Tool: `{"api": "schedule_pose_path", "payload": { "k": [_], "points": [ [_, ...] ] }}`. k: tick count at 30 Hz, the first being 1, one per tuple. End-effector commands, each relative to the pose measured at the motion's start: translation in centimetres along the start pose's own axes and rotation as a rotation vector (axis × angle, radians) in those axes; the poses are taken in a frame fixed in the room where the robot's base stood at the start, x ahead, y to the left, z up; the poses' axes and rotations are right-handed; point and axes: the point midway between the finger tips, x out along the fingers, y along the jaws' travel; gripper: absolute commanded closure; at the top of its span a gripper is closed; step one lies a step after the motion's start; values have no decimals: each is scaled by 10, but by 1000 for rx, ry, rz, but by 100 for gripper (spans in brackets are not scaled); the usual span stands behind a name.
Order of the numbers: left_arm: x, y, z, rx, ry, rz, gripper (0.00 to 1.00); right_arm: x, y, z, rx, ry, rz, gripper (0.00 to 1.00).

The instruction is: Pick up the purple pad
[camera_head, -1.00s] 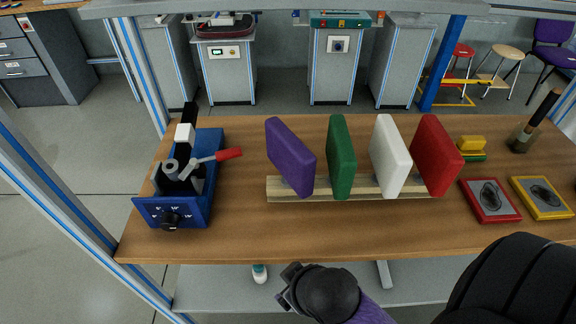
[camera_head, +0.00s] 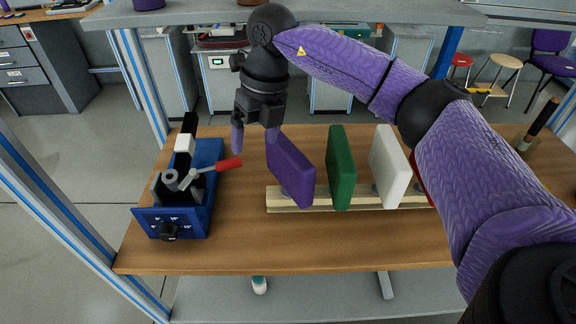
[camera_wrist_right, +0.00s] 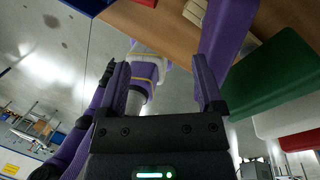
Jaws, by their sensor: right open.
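The purple pad (camera_head: 291,172) stands tilted at the left end of a light wooden rack (camera_head: 300,205) on the table. My right gripper (camera_head: 254,138) is open, just left of the pad's upper edge, with its fingers pointing down. In the right wrist view the purple pad (camera_wrist_right: 224,38) shows to the right of the gripper (camera_wrist_right: 161,88), beside the right finger and not between the fingers. The gap between the fingers holds nothing I can make out. My left gripper is not in view.
A green pad (camera_head: 340,168) and a white pad (camera_head: 388,165) stand right of the purple one. The red pad (camera_head: 421,184) is mostly hidden by my right arm. A blue device (camera_head: 200,190) with a red-tipped lever (camera_head: 228,164) stands close on the left. The front table strip is clear.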

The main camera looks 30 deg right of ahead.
Motion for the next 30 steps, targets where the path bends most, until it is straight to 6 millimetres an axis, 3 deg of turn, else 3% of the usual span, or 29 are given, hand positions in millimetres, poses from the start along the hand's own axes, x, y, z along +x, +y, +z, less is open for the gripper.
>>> {"api": "schedule_pose_path", "payload": {
  "k": [1,3,6,18,30],
  "points": [
    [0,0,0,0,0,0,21,-16,-22,-2,54,16,-93,15],
    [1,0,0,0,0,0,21,-27,-41,-8,104,42,-175,15],
    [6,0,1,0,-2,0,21,-13,-52,-12,122,57,-206,15],
    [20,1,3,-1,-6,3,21,58,-67,-23,116,57,-199,15],
    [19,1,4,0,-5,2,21,64,-68,-23,113,53,-197,15]
  ]
}}
